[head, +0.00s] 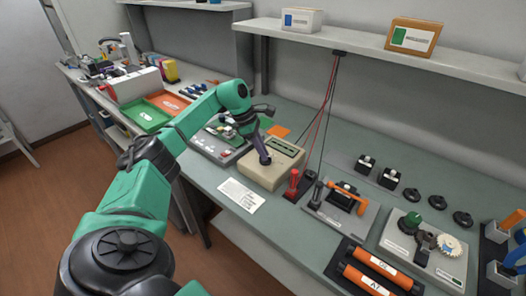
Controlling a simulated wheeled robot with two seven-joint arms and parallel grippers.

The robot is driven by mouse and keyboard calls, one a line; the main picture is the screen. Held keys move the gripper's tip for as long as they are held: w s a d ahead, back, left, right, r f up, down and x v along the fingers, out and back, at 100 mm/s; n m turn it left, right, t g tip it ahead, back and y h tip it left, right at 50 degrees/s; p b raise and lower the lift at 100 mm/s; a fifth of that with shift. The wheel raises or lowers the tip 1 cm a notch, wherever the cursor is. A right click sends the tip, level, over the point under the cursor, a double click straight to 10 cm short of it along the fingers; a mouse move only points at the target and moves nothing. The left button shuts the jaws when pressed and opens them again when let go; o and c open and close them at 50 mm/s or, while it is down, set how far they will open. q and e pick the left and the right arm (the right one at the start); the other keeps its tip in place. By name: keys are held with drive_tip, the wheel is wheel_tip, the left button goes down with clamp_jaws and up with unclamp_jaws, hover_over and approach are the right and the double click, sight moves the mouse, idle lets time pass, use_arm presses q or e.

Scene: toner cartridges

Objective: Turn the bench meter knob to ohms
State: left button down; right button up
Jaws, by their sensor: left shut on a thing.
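The bench meter (285,172) is a beige box with a dark display strip along its upper back part, standing on the grey-green bench. My left gripper (265,159) reaches down from the left to the meter's top. Its narrow dark fingers are shut on the knob, at the left part of the meter's face. The knob is hidden by the fingers, and its markings and pointer setting cannot be read. My right gripper is not in view.
Red and black probes (293,183) stand right of the meter, their leads hanging from the shelf (370,46). A white card (241,195) lies in front. A grey board (217,148) is left of it. Orange rollers (376,267) and a gear fixture (425,245) are at right.

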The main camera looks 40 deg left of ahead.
use_arm(q)
drive_tip(key=c, duration=0.9)
unclamp_jaws()
drive_tip(key=shift+a+r, duration=0.25)
drive_tip(key=shift+r, duration=0.25)
drive_tip(key=v, duration=1.3)
drive_tip(key=shift+s+r, duration=0.15)
drive_tip(key=shift+r, duration=0.15)
